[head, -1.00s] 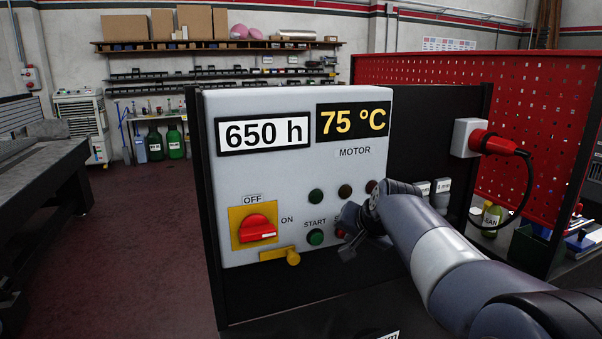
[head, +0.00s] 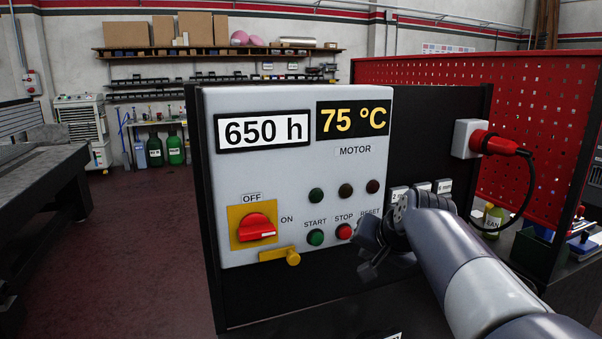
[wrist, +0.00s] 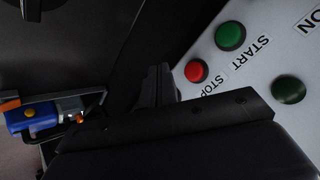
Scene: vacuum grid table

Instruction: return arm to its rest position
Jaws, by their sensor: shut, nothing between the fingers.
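My gripper (head: 364,262) is at the lower right of the grey control panel (head: 270,185) in the head view, in front of its lower right corner. It is shut and empty, and my arm reaches in from the lower right. In the wrist view my gripper (wrist: 158,88) shows dark beside the panel, near the red STOP button (wrist: 196,71) and the green START button (wrist: 230,36). In the head view the STOP button (head: 344,231) and its label are in plain sight. The RESET label shows, but the gripper and wrist hide what is below it.
A red rotary switch (head: 257,228) points along the OFF/ON plate, with a yellow padlock-like piece (head: 292,258) below. A red plug (head: 497,144) with a black cable hangs at the right, near my arm. A red pegboard (head: 540,120) stands behind. Open floor (head: 140,250) lies left.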

